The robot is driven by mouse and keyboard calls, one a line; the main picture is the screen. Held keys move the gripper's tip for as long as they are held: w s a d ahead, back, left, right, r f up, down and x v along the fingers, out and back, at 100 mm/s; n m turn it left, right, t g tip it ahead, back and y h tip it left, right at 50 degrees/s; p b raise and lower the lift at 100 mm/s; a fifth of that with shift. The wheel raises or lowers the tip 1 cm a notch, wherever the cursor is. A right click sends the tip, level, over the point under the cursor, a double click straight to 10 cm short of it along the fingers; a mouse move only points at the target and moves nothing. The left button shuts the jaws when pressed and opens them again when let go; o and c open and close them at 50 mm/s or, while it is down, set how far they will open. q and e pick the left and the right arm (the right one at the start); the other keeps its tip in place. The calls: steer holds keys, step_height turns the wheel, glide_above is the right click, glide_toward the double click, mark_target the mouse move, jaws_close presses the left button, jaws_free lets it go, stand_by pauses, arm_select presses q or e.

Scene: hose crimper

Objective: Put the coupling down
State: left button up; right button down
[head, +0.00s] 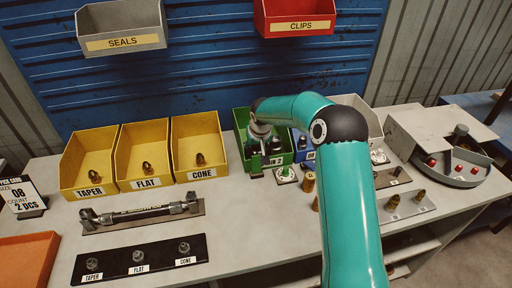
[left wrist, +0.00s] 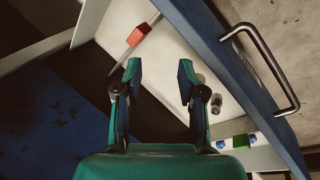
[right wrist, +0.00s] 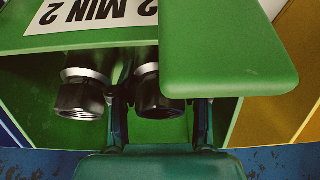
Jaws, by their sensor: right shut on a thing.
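My right gripper (head: 259,140) reaches down into the green bin (head: 242,121), whose front label reads in part "MIN 2". In the right wrist view its fingers (right wrist: 162,110) are around a black coupling (right wrist: 158,98) with a silvery collar, inside the bin. A second black coupling (right wrist: 82,95) is beside it. My left gripper (left wrist: 159,78) is open and empty in the left wrist view, and out of the head view.
Yellow bins labelled TAPER (head: 88,185), FLAT (head: 145,178) and CONE (head: 202,172) stand to the left. A gauge bar (head: 140,215) and black tray (head: 138,262) lie in front. My right arm crosses the bench's middle. A grey machine (head: 440,150) stands at right.

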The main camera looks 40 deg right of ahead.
steer(key=c, duration=0.8)
jaws_free()
steer(key=shift+f, duration=0.1)
steer(key=shift+r, duration=0.2)
steer(key=p+v, duration=0.3)
steer(key=v, duration=0.9)
steer(key=shift+f, duration=0.1)
steer(key=shift+s, duration=0.1)
